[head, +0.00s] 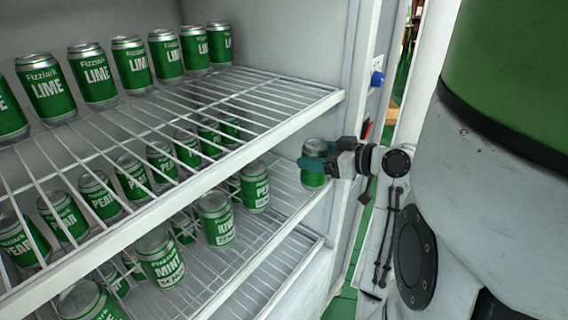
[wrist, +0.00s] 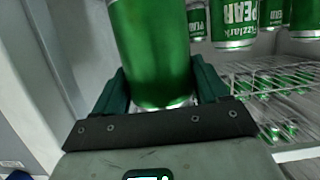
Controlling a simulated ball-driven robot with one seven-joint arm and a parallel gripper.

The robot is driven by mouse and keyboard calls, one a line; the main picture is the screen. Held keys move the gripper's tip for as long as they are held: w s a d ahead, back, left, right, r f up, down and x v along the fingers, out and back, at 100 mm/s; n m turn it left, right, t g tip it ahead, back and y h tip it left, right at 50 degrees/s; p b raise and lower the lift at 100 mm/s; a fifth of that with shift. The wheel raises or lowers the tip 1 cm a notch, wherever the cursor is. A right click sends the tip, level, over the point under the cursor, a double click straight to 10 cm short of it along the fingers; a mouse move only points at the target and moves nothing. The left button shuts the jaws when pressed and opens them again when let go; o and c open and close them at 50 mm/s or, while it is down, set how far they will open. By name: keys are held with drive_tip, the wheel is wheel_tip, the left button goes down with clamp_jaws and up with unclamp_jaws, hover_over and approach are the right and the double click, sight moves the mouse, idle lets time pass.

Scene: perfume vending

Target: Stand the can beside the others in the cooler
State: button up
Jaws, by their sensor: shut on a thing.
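My gripper (head: 312,164) is shut on a green can (head: 314,150) with a silver top, held upright at the right end of the cooler's middle shelf. In the wrist view the can (wrist: 152,45) sits between the dark green fingers, and its label is turned away. I cannot tell whether its base touches the shelf. A PEAR can (head: 254,187) stands to its left, apart from it. More PEAR cans (head: 98,195) show through the upper wire shelf.
The upper wire shelf (head: 285,92) carries a row of LIME cans (head: 131,64), with bare wires in front of them. The cooler's right frame (head: 345,190) is close to my gripper. Bare wire shelf (head: 283,218) shows in front of the PEAR can.

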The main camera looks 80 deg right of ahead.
drive_tip(key=shift+p+x, duration=1)
drive_tip(key=shift+x, duration=3.85)
drive_tip(key=shift+f, duration=0.25)
drive_tip(key=shift+f, duration=0.15)
drive_tip(key=o, duration=1.5)
drive_tip(key=shift+c, duration=0.2)
drive_tip(key=shift+r, duration=0.2)
drive_tip(key=b+v, duration=0.1)
drive_tip(key=v, duration=1.1)
drive_tip(key=shift+s, duration=0.1)
